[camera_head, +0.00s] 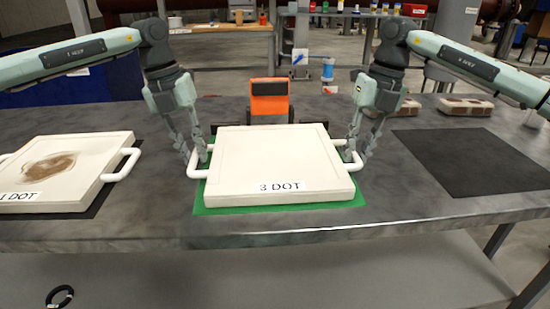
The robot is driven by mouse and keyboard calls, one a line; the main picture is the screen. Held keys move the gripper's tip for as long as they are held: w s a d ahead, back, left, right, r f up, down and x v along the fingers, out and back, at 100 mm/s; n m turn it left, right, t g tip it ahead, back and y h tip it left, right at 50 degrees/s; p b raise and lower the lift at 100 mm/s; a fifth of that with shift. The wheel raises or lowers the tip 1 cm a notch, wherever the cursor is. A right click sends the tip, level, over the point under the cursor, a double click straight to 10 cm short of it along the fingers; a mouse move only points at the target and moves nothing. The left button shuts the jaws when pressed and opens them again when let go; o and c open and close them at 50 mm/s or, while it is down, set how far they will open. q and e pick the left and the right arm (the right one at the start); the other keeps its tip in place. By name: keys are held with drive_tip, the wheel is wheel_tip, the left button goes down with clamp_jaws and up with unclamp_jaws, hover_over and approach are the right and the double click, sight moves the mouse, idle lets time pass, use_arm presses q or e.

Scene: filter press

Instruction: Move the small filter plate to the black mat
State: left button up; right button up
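A square cream filter plate marked "3 DOT" (280,160) lies flat on a green mat (290,208) in the middle of the table. It has a white handle on each side. My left gripper (194,158) points down at its left handle, and my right gripper (356,156) points down at its right handle. The fingers are at the handles, but whether they are closed on them is unclear. The black mat (470,160) at the right is empty. Another plate marked "1 DOT" (65,170), with a brown stain, lies at the left on a dark mat.
An orange and black device (269,98) stands behind the middle plate. Several small blocks (465,107) lie at the back right of the table. Bare table lies between the green mat and the black mat. A black ring (60,297) lies below the front edge.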

use_arm(q)
clamp_jaws()
use_arm(e)
clamp_jaws()
use_arm(q)
drive_tip(key=shift+w+r, duration=0.1)
drive_tip(key=shift+r, duration=0.05)
use_arm(e)
drive_tip(key=shift+w+r, duration=0.1)
drive_tip(key=shift+r, duration=0.05)
